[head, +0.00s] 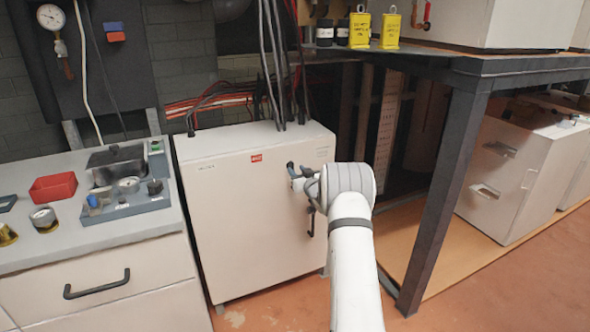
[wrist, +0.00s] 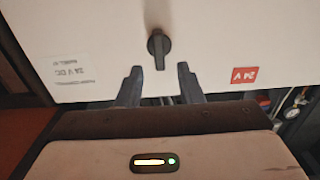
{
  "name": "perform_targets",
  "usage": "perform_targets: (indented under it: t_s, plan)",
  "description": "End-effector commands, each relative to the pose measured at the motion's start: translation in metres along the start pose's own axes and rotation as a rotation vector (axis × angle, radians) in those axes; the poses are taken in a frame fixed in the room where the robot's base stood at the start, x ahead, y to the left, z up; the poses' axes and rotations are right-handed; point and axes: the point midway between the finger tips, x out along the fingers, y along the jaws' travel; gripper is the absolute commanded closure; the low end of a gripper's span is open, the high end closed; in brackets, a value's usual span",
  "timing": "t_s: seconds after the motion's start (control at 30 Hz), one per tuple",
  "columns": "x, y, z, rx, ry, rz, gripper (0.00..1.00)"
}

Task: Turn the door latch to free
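The door latch (wrist: 159,46) is a small black turn handle on the pale cabinet door, seen in the wrist view with its bar pointing down the picture. My gripper (wrist: 160,72) is open, with its two dark fingertips apart on either side of the bar's lower end. Nothing is between the fingers, and I cannot tell the exact gap to the door. In the head view, my gripper (head: 292,170) is at the front of the white cabinet (head: 235,215). The latch cannot be made out there.
A black handle (head: 311,221) is on the cabinet's right side, below my gripper. A grey counter (head: 150,222) with gauges and a red bin (head: 53,188) stands at left. A dark bench leg (head: 446,190) stands close on the right. Cables (head: 272,65) run down to the cabinet top.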

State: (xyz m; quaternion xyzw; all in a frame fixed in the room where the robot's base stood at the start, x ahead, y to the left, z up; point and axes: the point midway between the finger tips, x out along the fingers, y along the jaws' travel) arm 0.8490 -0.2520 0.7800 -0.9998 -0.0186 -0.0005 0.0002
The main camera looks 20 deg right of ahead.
Motion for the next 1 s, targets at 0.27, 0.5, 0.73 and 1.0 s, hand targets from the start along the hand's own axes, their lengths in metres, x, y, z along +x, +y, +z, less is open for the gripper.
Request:
perform_targets:
  t_s: [0.27, 0.5, 0.73, 1.0]
  plan:
    - [0.031, 0.000, 0.000, -0.002, 0.000, 0.000, 0.66]
    - [0.037, 0.001, 0.000, -0.001, -0.001, 0.001, 0.66]
    - [0.037, 0.001, 0.000, -0.001, -0.001, 0.002, 0.71]
    - [0.036, 0.001, 0.000, -0.001, -0.001, 0.003, 0.93]
